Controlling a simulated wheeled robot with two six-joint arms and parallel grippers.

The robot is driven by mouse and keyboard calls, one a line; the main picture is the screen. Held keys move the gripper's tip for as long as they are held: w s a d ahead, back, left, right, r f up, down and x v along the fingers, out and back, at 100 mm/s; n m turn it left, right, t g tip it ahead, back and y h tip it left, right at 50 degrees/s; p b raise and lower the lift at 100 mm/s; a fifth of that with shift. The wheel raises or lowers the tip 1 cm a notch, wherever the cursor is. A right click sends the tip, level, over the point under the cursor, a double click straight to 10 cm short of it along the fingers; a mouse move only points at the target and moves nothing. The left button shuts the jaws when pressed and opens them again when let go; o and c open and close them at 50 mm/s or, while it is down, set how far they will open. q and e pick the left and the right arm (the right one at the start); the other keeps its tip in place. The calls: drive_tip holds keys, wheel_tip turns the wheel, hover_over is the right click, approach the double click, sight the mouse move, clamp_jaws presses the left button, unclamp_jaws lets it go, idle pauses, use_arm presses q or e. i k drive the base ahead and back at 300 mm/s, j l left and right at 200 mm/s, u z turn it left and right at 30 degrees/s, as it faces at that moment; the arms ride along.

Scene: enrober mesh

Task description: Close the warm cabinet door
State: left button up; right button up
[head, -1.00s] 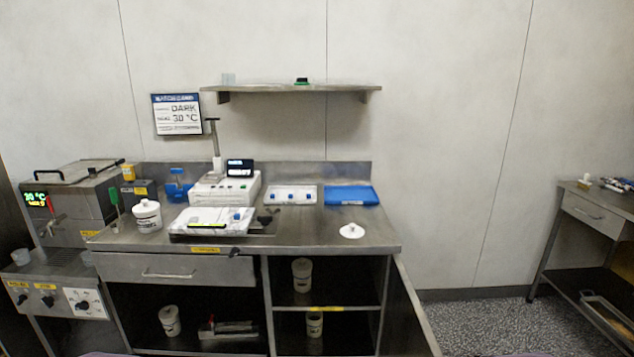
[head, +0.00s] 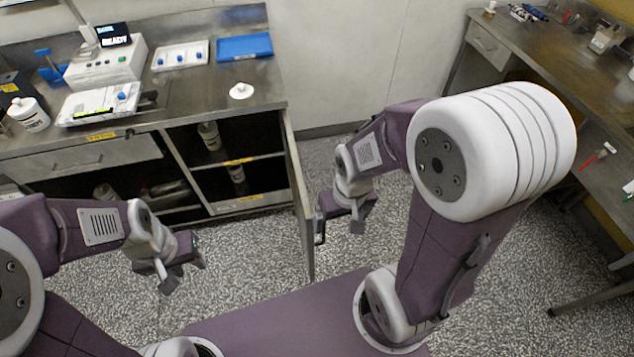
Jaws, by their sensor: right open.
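The warm cabinet door (head: 299,190) stands open in the head view, swung out toward me and seen nearly edge-on at the right side of the cabinet opening. The cabinet's shelf compartment (head: 253,163) is exposed, with white tubs (head: 209,136) inside. My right gripper (head: 339,226) is open, just right of the door's outer part. Its left finger is close to the door face; I cannot tell whether they touch. My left gripper (head: 184,269) looks open and empty, over the floor in front of the cabinet, left of the door.
A side table (head: 563,65) stands at the right. Speckled floor around the door is clear.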

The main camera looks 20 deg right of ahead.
sight(306, 201)
drive_tip(key=l+u, duration=0.15)
drive_tip(key=l, duration=0.5)
drive_tip(key=k+l+u, duration=0.15)
drive_tip(key=l, duration=0.5)
drive_tip(key=j+z, duration=0.15)
drive_tip(key=z, duration=0.25)
drive_tip(key=i+j+z, duration=0.1)
drive_tip(key=z, duration=0.3)
drive_tip(key=j+z, duration=0.45)
drive_tip(key=z, duration=0.3)
